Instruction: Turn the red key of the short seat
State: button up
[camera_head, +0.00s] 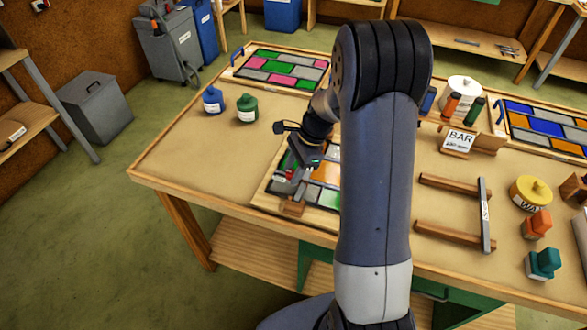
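My gripper (301,162) points down over the left part of a leaded panel (325,222) in a light wooden frame on the table. The panel holds grey, orange, green and pale pieces, and my arm hides its right side. A small red part (289,177) shows just below and left of the gripper, close to the fingers; it may be the red key, but it is too small to be sure. I cannot tell whether the fingers touch it or how far they are apart. A small wooden block (292,208) sits at the panel's near left edge.
A finished-looking panel (280,68) lies behind, another (545,126) at right. A BAR sign (459,140), wooden rails (447,237) and a yellow tin (531,192) stand right.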

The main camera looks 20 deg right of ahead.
jog(key=c, duration=0.6)
